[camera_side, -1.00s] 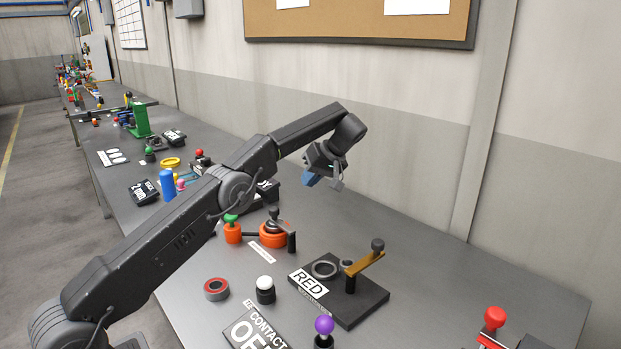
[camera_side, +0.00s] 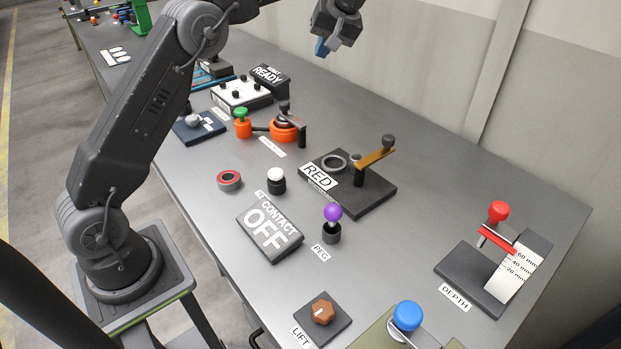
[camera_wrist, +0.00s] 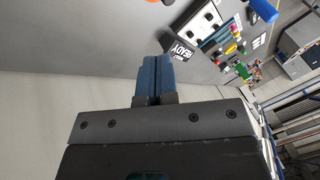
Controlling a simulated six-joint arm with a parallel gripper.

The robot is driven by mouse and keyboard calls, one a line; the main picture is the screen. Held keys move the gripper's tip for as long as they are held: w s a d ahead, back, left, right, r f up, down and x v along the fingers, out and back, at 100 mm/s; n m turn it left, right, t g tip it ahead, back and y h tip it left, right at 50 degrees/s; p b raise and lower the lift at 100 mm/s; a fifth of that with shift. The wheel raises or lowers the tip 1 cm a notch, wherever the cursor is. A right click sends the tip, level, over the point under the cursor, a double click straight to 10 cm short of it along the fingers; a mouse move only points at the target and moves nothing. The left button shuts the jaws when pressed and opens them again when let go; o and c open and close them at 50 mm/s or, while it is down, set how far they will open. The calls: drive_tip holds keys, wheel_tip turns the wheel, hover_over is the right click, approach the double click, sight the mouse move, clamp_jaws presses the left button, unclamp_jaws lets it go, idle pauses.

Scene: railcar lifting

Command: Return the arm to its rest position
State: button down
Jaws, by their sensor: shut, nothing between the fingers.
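My gripper (camera_side: 322,47) is at the top of the side view, held up in the air above the far part of the bench, clear of everything on it. In the wrist view its two blue fingers (camera_wrist: 153,80) lie side by side and closed, with nothing between them. My arm rises from its pedestal at the left and reaches across to the upper right. No separate marker for a rest position shows.
The grey bench (camera_side: 395,235) holds a RED plate with an orange lever (camera_side: 376,156), a CONTACT OFF sign (camera_side: 268,232), a purple-topped peg (camera_side: 332,213), a red-handled DEPTH gauge (camera_side: 498,212) and a READY box (camera_side: 268,77). A wall stands behind the bench.

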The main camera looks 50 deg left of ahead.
drive_tip(key=s+d+r+m+t+h, duration=0.1)
drive_tip(key=s+d+r+m+t, duration=0.2)
drive_tip(key=s, duration=0.5)
drive_tip(key=s+d+r+m+t+h, duration=0.1)
drive_tip(key=s+d+r+m+h, duration=0.2)
drive_tip(key=s+d, duration=0.4)
drive_tip(key=s+d+f+m+t, duration=0.1)
drive_tip(key=s+f, duration=0.3)
drive_tip(key=s, duration=0.5)
drive_tip(key=s+d+f+m+t+h, duration=0.1)
drive_tip(key=s+d+f+m+t, duration=0.1)
drive_tip(key=s, duration=0.7)
wheel_tip(320, 180, down, 3)
drive_tip(key=shift+d+f+m+h, duration=0.2)
drive_tip(key=shift+d+m+h, duration=0.1)
drive_tip(key=shift+d+m, duration=0.6)
